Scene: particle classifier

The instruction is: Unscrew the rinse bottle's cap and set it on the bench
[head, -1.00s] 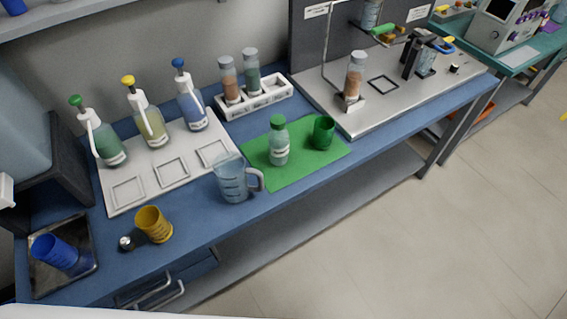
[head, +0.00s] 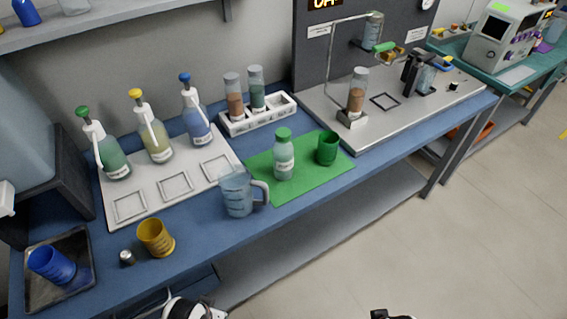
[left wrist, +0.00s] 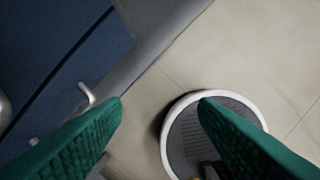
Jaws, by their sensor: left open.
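A bottle with a green cap (head: 283,134), which I take to be the rinse bottle (head: 284,164), stands upright on a green mat (head: 315,174) on the blue bench (head: 200,248). The cap sits on its neck. My left gripper (left wrist: 160,101) shows two green fingers spread apart, with nothing between them. In the left wrist view it is over the floor beside the bench front, away from the bottle. In the head view, only white and dark pieces of my arms show at the bottom edge. My right gripper cannot be made out.
A green cup (head: 327,149) stands right of the bottle, and a clear jug (head: 236,196) stands left of it. A white rack (head: 240,126) with vials is behind. A yellow cup (head: 156,239) and a small dark-and-silver piece (head: 127,257) stand near the front left. Bare bench lies between.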

